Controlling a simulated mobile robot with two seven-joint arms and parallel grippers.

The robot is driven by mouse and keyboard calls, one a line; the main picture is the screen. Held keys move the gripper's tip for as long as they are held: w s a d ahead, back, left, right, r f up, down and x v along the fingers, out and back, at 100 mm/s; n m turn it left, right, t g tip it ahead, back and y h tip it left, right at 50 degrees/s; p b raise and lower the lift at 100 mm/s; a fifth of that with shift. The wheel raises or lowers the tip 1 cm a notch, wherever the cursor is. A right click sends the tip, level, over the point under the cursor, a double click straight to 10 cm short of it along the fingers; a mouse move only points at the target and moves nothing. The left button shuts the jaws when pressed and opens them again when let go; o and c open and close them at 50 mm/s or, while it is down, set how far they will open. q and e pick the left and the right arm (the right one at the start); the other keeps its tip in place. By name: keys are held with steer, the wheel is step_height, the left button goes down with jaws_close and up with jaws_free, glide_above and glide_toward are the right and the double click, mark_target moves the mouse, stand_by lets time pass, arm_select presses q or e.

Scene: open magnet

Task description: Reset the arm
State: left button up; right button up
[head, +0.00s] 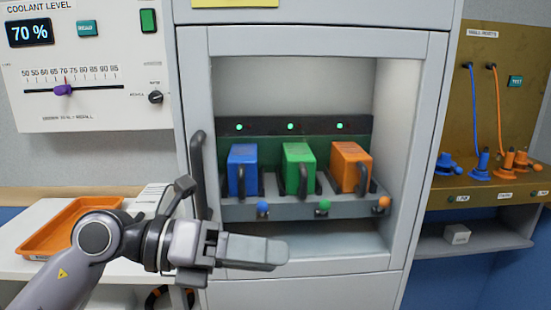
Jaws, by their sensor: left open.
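My left arm comes in from the lower left. Its gripper (268,252) is open and points right, in front of the lower part of a grey cabinet (427,150). It looks empty and is seen side-on, so the gap between the fingers is hard to see. Inside the cabinet, a blue block (243,160), a green block (299,160) and an orange block (351,160) with handles stand in a row on a grey shelf. The gripper is below and in front of them. My right gripper is out of view.
A dark handle (198,165) is on the cabinet's left side. An orange tray (62,232) lies on the white counter at left, behind my arm. A coolant panel (85,70) hangs upper left. A brown board (490,100) with blue and orange cables stands at right.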

arm_select(q)
steer(key=w+a+f+n+t+y+p, duration=0.1)
steer(key=w+a+f+n+t+y, duration=0.15)
steer(key=a+f+n+t, duration=0.95)
steer(key=w+f+n+t+y+p, duration=0.1)
steer(key=f+n+t+y, duration=0.3)
steer(key=n, duration=1.5)
steer(key=s+a+f+n+g+y, duration=0.2)
steer(key=s+f+n, duration=0.1)
steer(key=s+f, duration=0.2)
steer(key=s+a+f+n+g+y, duration=0.2)
steer(key=s+f, duration=0.3)
steer(key=f, duration=0.4)
steer(key=s+a+f+n+g+y+p, duration=0.1)
steer(key=s+a+f+n+g+y, duration=0.1)
steer(key=s+f, duration=0.4)
steer(key=f+n+y, duration=0.1)
steer(key=n, duration=0.1)
steer(key=shift+a+f+n+g, duration=0.15)
steer(key=shift+f+n+g, duration=0.15)
steer(key=shift+n+g, duration=0.1)
